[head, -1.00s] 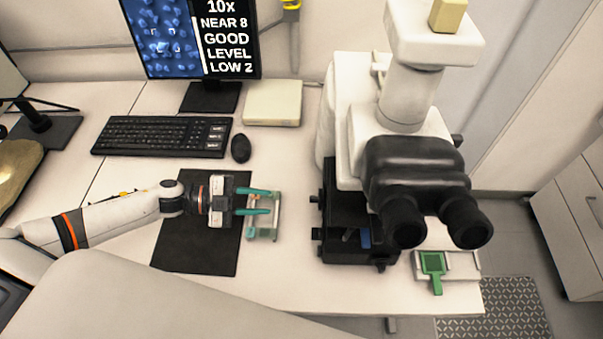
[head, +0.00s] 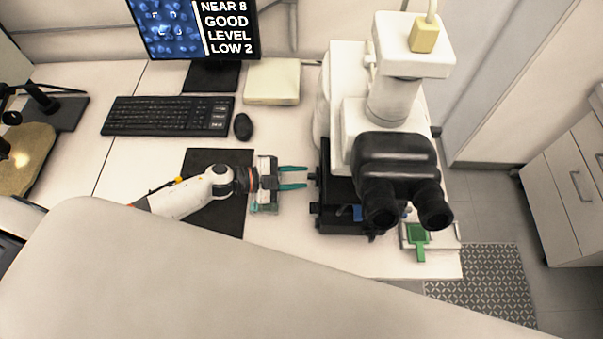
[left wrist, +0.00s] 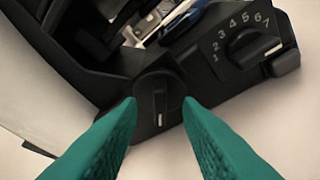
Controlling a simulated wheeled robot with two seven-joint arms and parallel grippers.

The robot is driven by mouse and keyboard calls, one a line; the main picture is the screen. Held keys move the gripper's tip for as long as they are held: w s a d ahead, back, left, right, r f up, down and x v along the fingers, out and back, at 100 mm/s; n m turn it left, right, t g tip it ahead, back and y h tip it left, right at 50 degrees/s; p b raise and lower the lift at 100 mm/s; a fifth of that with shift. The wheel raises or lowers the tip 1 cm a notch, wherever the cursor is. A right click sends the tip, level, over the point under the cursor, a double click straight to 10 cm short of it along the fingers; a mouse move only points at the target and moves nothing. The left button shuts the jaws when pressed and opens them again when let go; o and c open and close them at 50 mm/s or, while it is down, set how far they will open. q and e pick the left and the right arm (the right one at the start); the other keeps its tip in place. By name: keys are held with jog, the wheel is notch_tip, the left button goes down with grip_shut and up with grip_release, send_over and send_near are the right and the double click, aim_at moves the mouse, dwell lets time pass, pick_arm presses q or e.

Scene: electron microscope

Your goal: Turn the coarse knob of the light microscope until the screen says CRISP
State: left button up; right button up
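The light microscope (head: 360,120) stands at the right of the bench, with its black base (head: 345,215) toward me. My left gripper (head: 306,177) is open and empty, its two teal fingers pointing right at the base's left side. In the left wrist view the fingertips (left wrist: 159,104) lie either side of a round black knob (left wrist: 157,92) with a pale line, apparently the coarse knob. I cannot tell if they touch it. The screen (head: 190,28) reads NEAR 8, GOOD, LEVEL, LOW 2; its top is cut off. My right gripper is not in view.
A numbered black dial (left wrist: 258,48) sits right of the knob. A keyboard (head: 165,115), mouse (head: 243,127) and pale box (head: 272,82) are behind. A green holder (head: 418,240) lies front right.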

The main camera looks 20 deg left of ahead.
pick_arm(q)
jog(key=shift+x, duration=0.75)
grip_shut()
jog(key=shift+f+m+b, duration=0.15)
jog(key=shift+m+b, duration=0.15)
grip_release()
